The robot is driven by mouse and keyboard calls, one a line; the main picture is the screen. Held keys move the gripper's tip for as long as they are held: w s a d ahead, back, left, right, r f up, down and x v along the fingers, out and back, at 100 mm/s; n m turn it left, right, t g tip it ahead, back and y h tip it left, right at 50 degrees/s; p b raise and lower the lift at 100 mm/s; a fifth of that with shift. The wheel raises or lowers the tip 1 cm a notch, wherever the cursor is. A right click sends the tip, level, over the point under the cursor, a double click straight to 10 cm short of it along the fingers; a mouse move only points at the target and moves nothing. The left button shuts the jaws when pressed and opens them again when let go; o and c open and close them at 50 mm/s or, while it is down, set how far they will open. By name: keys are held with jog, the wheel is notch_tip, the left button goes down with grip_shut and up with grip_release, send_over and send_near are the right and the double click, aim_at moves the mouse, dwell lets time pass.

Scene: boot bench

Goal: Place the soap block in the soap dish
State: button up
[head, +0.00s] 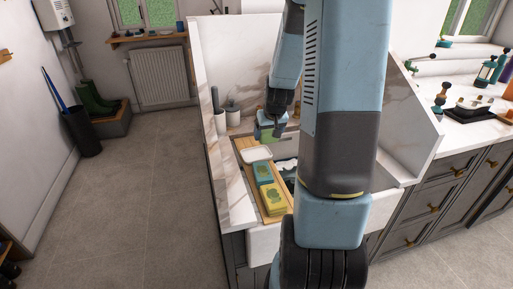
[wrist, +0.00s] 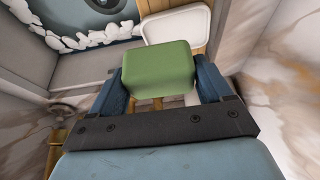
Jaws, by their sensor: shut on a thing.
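The soap block is a green block (wrist: 155,68) with rounded edges, held between the two blue fingers of my gripper (wrist: 163,85) in the wrist view. In the head view the green block (head: 266,138) shows small below my gripper (head: 271,131). The soap dish looks to be the shallow white dish (head: 256,154) on the wooden board. In the wrist view the white dish (wrist: 181,25) is just beyond the block, which covers part of its near edge. The block appears above board level; its exact height over the dish cannot be told.
A wooden board (head: 239,144) runs along the sink's left side, with a teal pack (head: 262,173) and a yellow pack (head: 273,199) on it. The basin with white suds (wrist: 68,40) is beside the board. Marble panels enclose the sink.

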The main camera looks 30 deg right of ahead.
jog(key=w+f, duration=0.1)
jog(key=w+a+f, duration=0.1)
jog(key=w+f, duration=0.3)
jog(key=shift+a+f, duration=0.2)
jog(key=shift+a, duration=0.15)
jog(key=shift+w+a+f, duration=0.15)
jog(key=shift+w+f, duration=0.35)
jog(key=shift+f, duration=1.6)
jog(key=shift+f, duration=0.1)
jog(key=o, duration=0.9)
jog(key=shift+c, duration=0.2)
